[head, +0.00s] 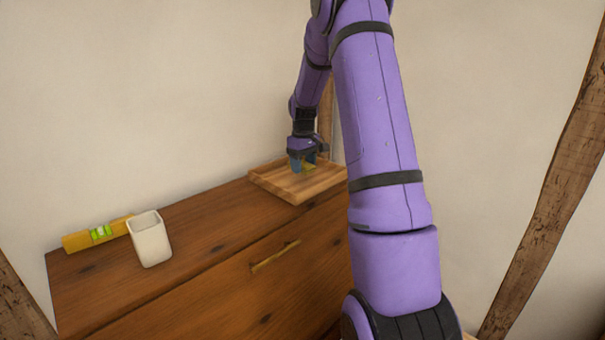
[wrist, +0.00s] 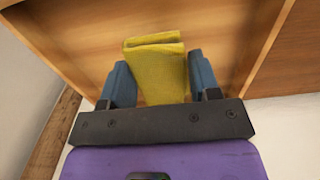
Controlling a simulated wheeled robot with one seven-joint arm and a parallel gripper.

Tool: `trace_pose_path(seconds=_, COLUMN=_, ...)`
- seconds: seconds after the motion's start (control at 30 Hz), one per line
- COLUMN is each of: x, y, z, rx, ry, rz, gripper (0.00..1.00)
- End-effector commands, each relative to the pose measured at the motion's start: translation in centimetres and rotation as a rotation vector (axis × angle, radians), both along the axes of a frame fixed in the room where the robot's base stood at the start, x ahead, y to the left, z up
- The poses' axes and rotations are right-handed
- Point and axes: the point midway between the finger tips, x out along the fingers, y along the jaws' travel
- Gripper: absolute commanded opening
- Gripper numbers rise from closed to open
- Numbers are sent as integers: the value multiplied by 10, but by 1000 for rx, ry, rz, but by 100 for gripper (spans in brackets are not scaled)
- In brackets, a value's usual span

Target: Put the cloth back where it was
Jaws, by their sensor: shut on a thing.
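The cloth (wrist: 158,72) is a folded yellow piece, held between the two blue fingers of my gripper (wrist: 160,80) in the wrist view. In the head view my gripper (head: 303,163) is at the wooden tray (head: 290,192), with a small bit of the yellow cloth (head: 309,169) showing by the fingers. The tray's boards also show behind the cloth in the wrist view (wrist: 90,45). I cannot tell whether the cloth touches the tray floor. My forearm hides the tray's right end in the head view.
The tray stands on a brown wooden dresser (head: 205,232) against a plain wall. A white cup (head: 150,240) and a yellow spirit level (head: 85,238) are at the dresser's left end. The dresser top between the cup and the tray is clear.

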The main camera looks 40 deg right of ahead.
Motion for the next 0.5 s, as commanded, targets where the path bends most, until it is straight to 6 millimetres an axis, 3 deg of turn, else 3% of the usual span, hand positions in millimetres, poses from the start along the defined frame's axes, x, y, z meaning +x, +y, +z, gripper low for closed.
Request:
trace_pose_path(seconds=0.13, x=10, y=-5, z=-1, rx=-1, ry=-1, rz=0, gripper=34)
trace_pose_path(seconds=0.33, x=8, y=-4, z=-31, rx=1, ry=1, rz=0, gripper=34)
trace_pose_path(seconds=0.5, x=8, y=-4, z=-36, rx=0, ry=-1, rz=0, gripper=34)
